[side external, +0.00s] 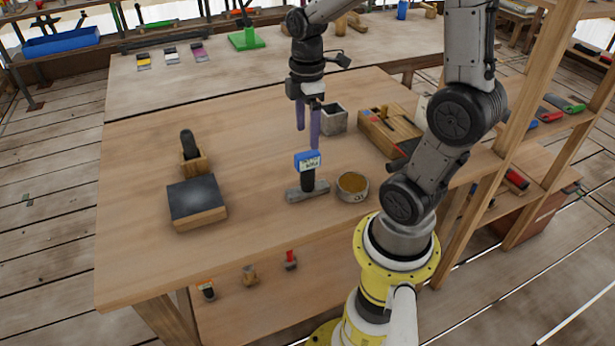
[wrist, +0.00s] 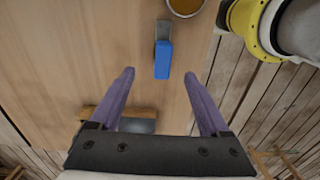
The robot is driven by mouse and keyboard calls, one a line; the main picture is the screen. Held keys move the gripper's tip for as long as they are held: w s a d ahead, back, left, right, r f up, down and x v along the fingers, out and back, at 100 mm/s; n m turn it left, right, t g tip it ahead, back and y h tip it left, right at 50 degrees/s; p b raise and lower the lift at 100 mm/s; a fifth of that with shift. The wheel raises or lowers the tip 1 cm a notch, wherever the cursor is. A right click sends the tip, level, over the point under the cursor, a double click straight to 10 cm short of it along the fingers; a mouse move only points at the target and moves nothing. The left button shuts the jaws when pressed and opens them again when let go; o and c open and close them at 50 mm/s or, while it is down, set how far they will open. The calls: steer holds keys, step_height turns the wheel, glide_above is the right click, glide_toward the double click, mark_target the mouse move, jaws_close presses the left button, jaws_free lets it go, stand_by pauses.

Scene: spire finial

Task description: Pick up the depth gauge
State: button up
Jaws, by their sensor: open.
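The depth gauge (side external: 308,178) stands upright on the wooden table, with a blue display head, a dark stem and a grey base bar. In the wrist view its blue head (wrist: 163,60) lies ahead of and between the two fingers, with the grey base partly showing beyond it. My gripper (side external: 307,144) is open and empty, with purple fingers pointing down. In the side view the fingertips hang just above the blue head, apparently not touching it. The wrist view also shows my gripper (wrist: 159,75) with its fingers wide apart.
A round bowl with amber contents (side external: 352,186) stands close to the gauge's right. A dark-topped block (side external: 197,202) and a small wooden holder with a dark tool (side external: 193,157) are left. A grey box (side external: 333,119) and wooden toolbox (side external: 389,130) stand behind. The table's left front is clear.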

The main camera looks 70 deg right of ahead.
mark_target(307, 168)
steer(key=f, duration=1.1)
steer(key=shift+s+a+f, duration=0.1)
steer(key=shift+a+f, duration=0.1)
steer(key=shift+f, duration=0.05)
steer(key=shift+c, duration=0.2)
steer(key=shift+r, duration=0.1)
jaws_close()
